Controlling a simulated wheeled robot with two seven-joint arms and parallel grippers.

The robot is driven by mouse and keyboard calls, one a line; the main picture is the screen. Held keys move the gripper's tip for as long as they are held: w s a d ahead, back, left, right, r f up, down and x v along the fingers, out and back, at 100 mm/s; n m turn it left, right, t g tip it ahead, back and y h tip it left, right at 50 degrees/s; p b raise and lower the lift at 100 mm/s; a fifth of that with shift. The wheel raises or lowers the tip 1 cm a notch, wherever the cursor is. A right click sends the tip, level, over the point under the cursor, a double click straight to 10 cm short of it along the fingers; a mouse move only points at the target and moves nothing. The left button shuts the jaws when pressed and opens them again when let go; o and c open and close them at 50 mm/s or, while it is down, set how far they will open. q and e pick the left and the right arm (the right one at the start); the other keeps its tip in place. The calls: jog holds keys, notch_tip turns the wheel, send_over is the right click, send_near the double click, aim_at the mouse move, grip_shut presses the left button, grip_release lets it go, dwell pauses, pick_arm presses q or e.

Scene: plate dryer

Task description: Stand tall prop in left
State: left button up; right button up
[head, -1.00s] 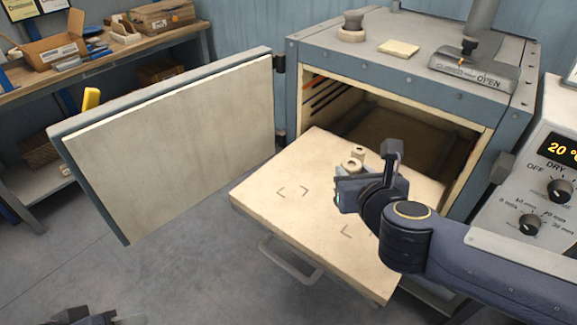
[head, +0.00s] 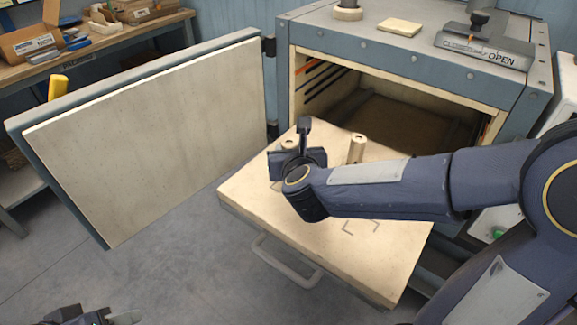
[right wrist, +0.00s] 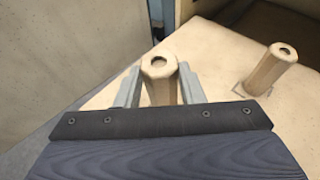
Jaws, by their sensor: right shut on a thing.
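My right gripper (head: 291,150) is shut on a pale, hexagonal tall prop (right wrist: 160,80) with a hole in its top. The prop is upright, over the left part of the cream plate (head: 405,245); its top also shows in the head view (head: 289,142). Its foot is hidden, so I cannot tell whether it touches the plate. A second pale prop (head: 357,148) stands on the plate to the right, by a corner mark in the right wrist view (right wrist: 272,68). My left gripper (head: 95,317) shows only partly at the bottom left edge; its jaws are unclear.
The oven (head: 400,55) is open behind the plate, its door (head: 150,140) swung out to the left. A front corner mark (head: 361,227) lies bare on the plate. A handle (head: 285,265) juts out in front. A workbench (head: 120,40) stands at the back left.

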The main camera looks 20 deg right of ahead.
jog(key=shift+w+a+f+b, duration=0.15)
jog(key=shift+f+b, duration=0.2)
jog(key=shift+f, duration=0.6)
jog(key=shift+w+a+f+b, duration=0.1)
jog(key=shift+f+b, duration=0.2)
jog(key=shift+f, duration=0.65)
jog(key=shift+f, duration=0.2)
jog(key=o, duration=1.1)
jog(key=shift+r, duration=0.15)
